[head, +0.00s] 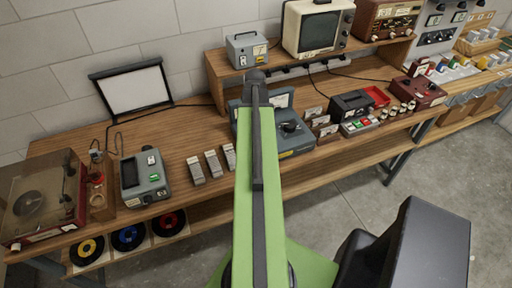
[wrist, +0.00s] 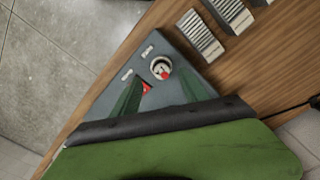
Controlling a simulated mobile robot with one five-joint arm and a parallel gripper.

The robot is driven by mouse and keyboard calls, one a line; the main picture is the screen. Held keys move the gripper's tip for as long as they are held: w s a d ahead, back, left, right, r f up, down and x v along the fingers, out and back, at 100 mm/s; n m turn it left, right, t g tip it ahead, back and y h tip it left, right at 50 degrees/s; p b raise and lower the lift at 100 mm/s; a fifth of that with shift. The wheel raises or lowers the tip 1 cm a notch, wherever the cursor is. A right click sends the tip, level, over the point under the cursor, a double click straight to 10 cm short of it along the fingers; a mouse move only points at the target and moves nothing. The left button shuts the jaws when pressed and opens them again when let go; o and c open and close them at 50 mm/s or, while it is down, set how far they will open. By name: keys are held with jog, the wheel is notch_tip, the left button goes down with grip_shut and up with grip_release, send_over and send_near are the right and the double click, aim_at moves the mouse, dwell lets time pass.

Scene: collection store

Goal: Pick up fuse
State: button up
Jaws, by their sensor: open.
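I cannot single out the fuse for certain. In the wrist view, a blue-grey case (wrist: 188,64) lies under my gripper (wrist: 160,92). On its face is a round pale socket or knob (wrist: 160,67) with a small red piece (wrist: 165,76) in it. A red part (wrist: 147,88) shows beside one finger and is partly covered by it. My gripper's two dark green fingers are apart, with no object visibly held between them. In the head view, my arm covers the middle of the blue-grey case (head: 300,140), and the fingers are hidden.
Several pale ribbed blocks (wrist: 201,34) stand beside the case on the wooden bench (head: 75,150). A grey meter (head: 145,177) and a turntable (head: 40,200) are at the left. A black device (head: 352,104) and a red tray (head: 377,96) are at the right.

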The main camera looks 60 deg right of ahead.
notch_tip(320, 180, down, 5)
jog(key=b, duration=0.5)
jog(key=shift+w+d+f, duration=0.1)
jog(key=shift+f, duration=0.1)
jog(key=shift+r, duration=0.2)
grip_shut()
